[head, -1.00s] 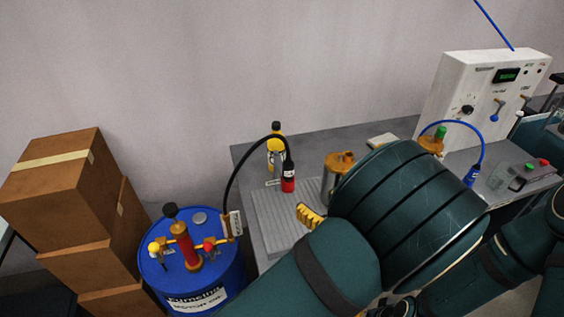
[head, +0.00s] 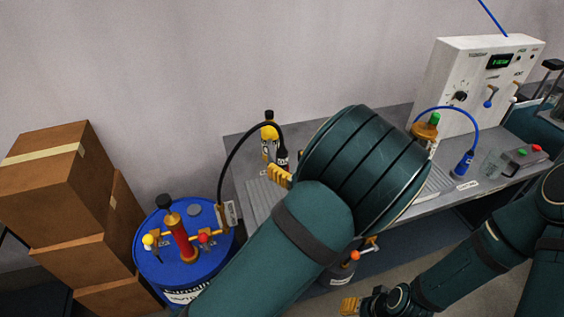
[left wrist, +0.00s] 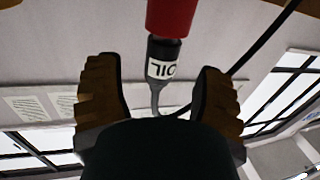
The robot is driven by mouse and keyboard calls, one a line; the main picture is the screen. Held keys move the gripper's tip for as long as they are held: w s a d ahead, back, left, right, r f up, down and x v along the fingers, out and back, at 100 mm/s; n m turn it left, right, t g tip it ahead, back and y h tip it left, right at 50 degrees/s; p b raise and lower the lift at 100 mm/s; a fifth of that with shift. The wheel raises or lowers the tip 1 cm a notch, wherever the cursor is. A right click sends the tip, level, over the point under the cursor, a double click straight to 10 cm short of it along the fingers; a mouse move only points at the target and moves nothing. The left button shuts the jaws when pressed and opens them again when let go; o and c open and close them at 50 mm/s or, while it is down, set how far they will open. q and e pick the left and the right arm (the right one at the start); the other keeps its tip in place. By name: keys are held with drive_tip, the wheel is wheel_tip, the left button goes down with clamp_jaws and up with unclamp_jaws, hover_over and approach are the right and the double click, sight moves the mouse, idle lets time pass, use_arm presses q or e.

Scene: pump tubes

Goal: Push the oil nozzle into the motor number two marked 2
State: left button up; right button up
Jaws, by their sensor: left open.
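The oil nozzle (head: 282,160), with a black hose, stands upright on the bench, its lower part hidden by my left gripper (head: 280,174). In the left wrist view, the nozzle's red part and black part labelled OIL (left wrist: 162,68) lie beyond and between the fingertips of the open left gripper (left wrist: 160,80); I see no grip on it. A motor with an orange top and green plug (head: 425,128) stands right of my arm; no number is readable. Another motor is hidden behind my arm. My right gripper (head: 350,304) is low, with its opening unclear.
The hose runs from a blue drum (head: 150,262) with a hand pump. A white control box (head: 470,75) and a blue nozzle (head: 463,163) are at right. Cardboard boxes (head: 45,170) are stacked at left.

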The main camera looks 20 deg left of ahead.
use_arm(q)
drive_tip(key=x, duration=0.3)
drive_tip(key=shift+f, duration=0.1)
clamp_jaws()
